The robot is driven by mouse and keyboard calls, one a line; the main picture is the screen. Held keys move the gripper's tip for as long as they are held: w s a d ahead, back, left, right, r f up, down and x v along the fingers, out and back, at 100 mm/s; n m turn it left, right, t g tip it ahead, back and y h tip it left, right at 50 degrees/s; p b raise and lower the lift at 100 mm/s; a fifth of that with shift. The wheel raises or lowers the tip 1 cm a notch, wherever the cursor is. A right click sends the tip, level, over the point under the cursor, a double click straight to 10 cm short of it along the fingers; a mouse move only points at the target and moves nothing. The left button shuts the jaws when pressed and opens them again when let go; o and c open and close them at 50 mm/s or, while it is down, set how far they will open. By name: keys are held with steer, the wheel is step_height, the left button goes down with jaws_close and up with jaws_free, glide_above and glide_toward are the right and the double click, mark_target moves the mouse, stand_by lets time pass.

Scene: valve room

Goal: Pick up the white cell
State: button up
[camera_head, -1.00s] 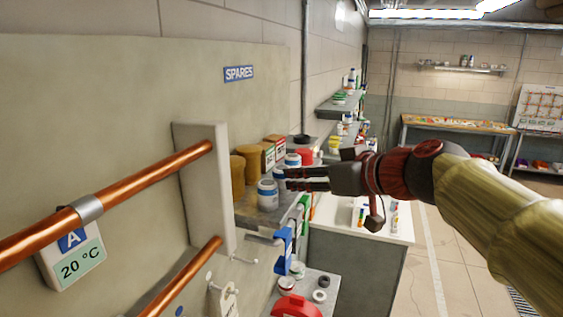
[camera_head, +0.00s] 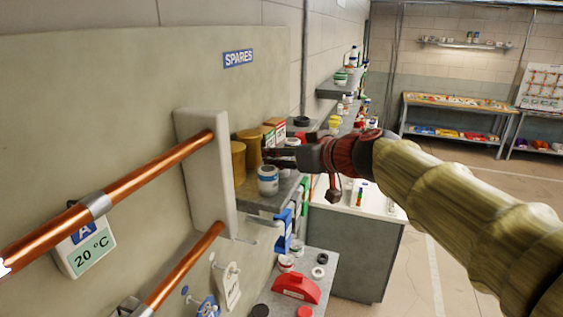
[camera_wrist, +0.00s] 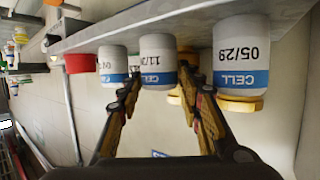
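Several white cells with blue CELL bands stand in a row on the spares shelf. In the wrist view, which is upside down, the near cell marked 05/29 (camera_wrist: 241,50) is at the right, a middle cell (camera_wrist: 158,58) is at the centre, and a farther cell (camera_wrist: 113,66) is left of it. My gripper (camera_wrist: 159,77) is open, its fingers on either side of the middle cell in the picture; contact cannot be told. In the head view my gripper (camera_head: 274,156) reaches over the shelf behind the near cell (camera_head: 268,180) and partly hides the others.
Amber jars (camera_head: 238,163) and small boxes stand along the wall side of the shelf (camera_head: 258,201). A red-lidded container (camera_wrist: 80,63) is beyond the cells. Copper pipes (camera_head: 160,170) and a pale upright block (camera_head: 200,170) lie at the left. A lower shelf holds a red case (camera_head: 296,288).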

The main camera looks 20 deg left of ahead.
steer(key=c, duration=0.8)
steer(key=shift+c, duration=0.3)
steer(key=shift+r, duration=0.15)
steer(key=shift+r, duration=0.25)
steer(key=r, duration=0.3)
steer(key=shift+s+d+r, duration=0.2)
steer(key=shift+s+r, duration=0.1)
steer(key=s+d+r+b, duration=0.2)
steer(key=s+d+r, duration=0.5)
steer(key=s, duration=0.4)
steer(key=shift+s+r, duration=0.15)
steer(key=shift+r, duration=0.65)
